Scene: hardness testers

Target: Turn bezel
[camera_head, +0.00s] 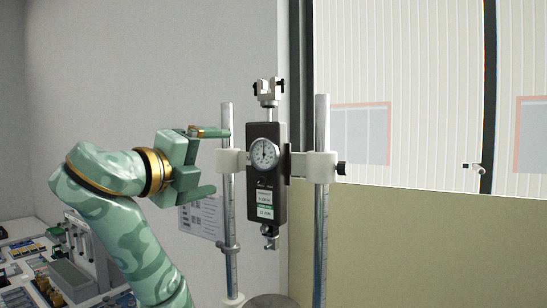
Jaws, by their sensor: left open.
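The round dial with its bezel (265,153) sits on the upper front of a dark force gauge body (267,208). The gauge hangs upright between two steel columns of the tester, held by white clamps. My left gripper (212,161) is to the left of the dial, open and empty, with its fingers one above the other and pointing right. Its fingertips reach close to the left column in the picture; whether they touch it I cannot tell. My right gripper is not in view.
The left column (228,190) stands between my gripper and the gauge, and the right column (322,230) stands beyond it. A black knob (341,168) sticks out at right. A paper sheet (202,217) hangs behind. A cluttered bench (35,275) is at lower left.

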